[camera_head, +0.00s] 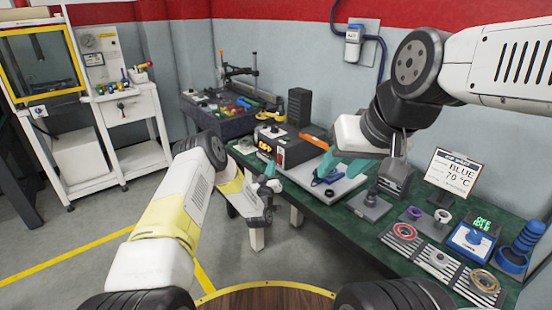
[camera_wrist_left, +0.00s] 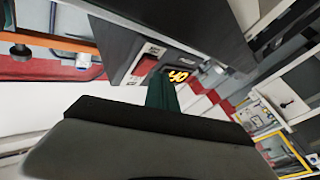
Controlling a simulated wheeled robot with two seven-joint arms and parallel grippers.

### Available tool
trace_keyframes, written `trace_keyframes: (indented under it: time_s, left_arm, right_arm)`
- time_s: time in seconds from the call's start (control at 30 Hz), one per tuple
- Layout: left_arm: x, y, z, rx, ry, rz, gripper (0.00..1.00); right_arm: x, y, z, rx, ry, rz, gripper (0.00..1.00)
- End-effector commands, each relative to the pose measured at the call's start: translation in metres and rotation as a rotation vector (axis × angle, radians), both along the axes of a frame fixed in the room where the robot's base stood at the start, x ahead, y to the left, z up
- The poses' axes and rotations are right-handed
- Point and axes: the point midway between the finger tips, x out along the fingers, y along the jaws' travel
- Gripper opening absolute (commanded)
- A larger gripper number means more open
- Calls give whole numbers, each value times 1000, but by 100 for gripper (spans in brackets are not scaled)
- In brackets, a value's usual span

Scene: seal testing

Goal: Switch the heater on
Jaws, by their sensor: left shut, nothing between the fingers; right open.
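The heater (camera_head: 300,151) is a dark box on the green bench, with an orange display (camera_head: 265,147) that reads OFF in the head view. Its red switch (camera_head: 281,158) is on the front face beside the display. In the left wrist view the heater (camera_wrist_left: 122,40) shows at an angle, with the red switch (camera_wrist_left: 145,66) and the lit display (camera_wrist_left: 178,76). My left gripper (camera_head: 268,172) is shut and empty, in front of the heater and below its front panel. Contact with the switch cannot be told.
A sign (camera_head: 456,173) reading BLUE 70 °C stands at the back of the bench. Slotted trays (camera_head: 438,260) with rings, a blue device (camera_head: 472,240) and a blue holder (camera_head: 520,245) fill the right end. A tool-covered cart (camera_head: 215,120) stands behind left. The floor (camera_head: 110,215) at left is clear.

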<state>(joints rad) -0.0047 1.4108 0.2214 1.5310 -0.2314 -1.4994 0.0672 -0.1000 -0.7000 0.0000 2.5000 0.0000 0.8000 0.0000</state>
Motion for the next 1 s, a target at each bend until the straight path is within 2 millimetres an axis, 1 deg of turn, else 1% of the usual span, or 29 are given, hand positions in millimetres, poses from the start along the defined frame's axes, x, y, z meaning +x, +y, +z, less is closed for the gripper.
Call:
trace_keyframes:
  time_s: [0.47,0.77,1.0]
  left_arm:
    - [0,0,0,0,0,0,0]
    - [5,-7,-1,0,0,0,0]
    - [5,-7,-1,0,0,0,0]
  right_arm:
    - [0,0,0,0,0,0,43]
    - [0,0,0,0,0,0,43]
    - [0,0,0,0,0,0,43]
